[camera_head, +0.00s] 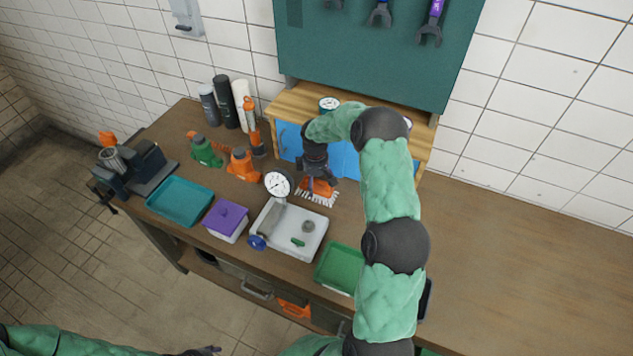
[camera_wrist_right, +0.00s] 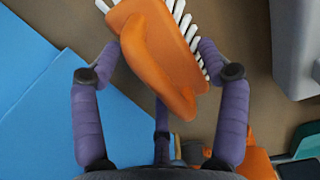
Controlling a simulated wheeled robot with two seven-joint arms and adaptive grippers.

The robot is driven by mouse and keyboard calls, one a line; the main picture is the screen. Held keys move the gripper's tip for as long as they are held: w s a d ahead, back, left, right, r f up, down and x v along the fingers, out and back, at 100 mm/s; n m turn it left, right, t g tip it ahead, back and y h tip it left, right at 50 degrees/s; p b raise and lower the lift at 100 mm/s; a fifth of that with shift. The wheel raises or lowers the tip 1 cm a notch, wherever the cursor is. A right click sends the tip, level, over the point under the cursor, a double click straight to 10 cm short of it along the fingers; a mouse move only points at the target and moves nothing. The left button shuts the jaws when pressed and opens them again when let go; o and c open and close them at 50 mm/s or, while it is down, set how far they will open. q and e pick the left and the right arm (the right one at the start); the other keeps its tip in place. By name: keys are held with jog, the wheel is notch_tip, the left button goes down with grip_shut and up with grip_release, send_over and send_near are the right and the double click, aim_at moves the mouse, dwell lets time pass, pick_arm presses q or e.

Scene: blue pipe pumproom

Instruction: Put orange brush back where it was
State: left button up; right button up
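The orange brush (camera_head: 318,188) with white bristles is on or just above the workbench, in front of the blue panels. In the right wrist view the brush (camera_wrist_right: 160,50) lies between my right gripper's purple fingers, its handle pointing towards the palm and its bristles away and to the right. My right gripper (camera_head: 316,172) is directly over it. The fingertips are close to both sides of the brush; whether they press on it cannot be told. Only the dark tip of my left gripper (camera_head: 205,351) shows at the bottom edge, low and away from the bench.
The right bench (camera_head: 530,260) is clear.

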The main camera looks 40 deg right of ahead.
dwell(0.3)
notch_tip(320, 180, up, 12)
jog(key=p, duration=0.1)
jog(key=shift+a+r, duration=0.15)
jog(key=shift+r, duration=0.05)
